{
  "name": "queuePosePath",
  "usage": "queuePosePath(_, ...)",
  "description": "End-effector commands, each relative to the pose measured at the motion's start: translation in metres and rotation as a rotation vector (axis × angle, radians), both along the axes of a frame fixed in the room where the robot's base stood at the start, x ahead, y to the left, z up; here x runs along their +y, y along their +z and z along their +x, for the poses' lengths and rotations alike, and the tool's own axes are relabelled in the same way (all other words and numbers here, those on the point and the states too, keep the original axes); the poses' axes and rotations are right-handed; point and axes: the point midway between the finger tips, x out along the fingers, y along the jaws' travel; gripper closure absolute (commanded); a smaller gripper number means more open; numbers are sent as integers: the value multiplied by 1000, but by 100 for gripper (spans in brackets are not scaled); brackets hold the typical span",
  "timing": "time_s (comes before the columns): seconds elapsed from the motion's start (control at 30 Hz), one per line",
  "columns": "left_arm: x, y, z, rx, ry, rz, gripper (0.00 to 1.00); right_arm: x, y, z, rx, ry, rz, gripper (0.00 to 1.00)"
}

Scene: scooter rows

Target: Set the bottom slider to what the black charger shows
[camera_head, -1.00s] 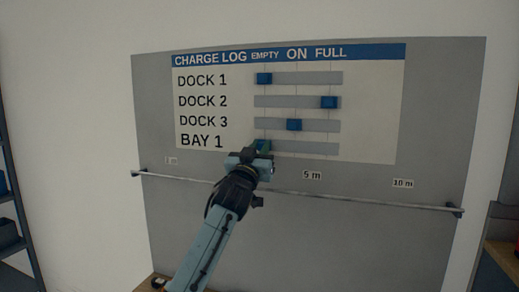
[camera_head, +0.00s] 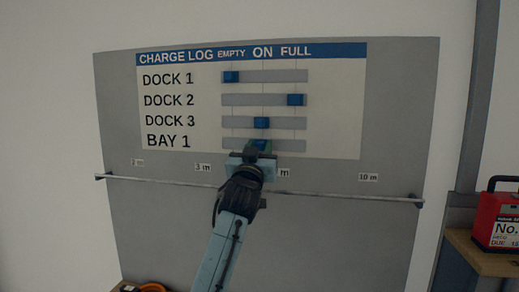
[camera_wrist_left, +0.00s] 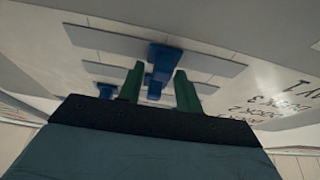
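The CHARGE LOG board (camera_head: 340,110) faces me, with columns EMPTY, ON and FULL. Its bottom row, BAY 1, has a slider track (camera_head: 290,146) with a blue slider (camera_head: 262,144) standing about under ON. My left gripper (camera_head: 260,149) is at this slider and partly hides it. In the left wrist view its two green fingers (camera_wrist_left: 160,82) stand spread either side of the blue slider (camera_wrist_left: 165,57), with a narrow gap showing on one side. My right gripper is out of view. No black charger shows in these views.
DOCK 1 slider (camera_head: 231,77) is at EMPTY, DOCK 2 slider (camera_head: 295,99) at FULL, DOCK 3 slider (camera_head: 261,122) at ON. A rail (camera_head: 330,194) crosses below. A red device (camera_head: 497,218) marked "No." stands on a wooden surface (camera_head: 485,258) at right.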

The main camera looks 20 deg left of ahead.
Motion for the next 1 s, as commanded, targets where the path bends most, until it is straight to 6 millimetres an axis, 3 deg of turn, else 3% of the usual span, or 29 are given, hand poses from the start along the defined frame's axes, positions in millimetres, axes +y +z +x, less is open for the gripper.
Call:
queuePosePath(0.47,-1,-5,-7,1,-1,0,58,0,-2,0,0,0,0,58)
queuePosePath(1.0,-13,-42,-94,1,-3,-2,58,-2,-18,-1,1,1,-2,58)
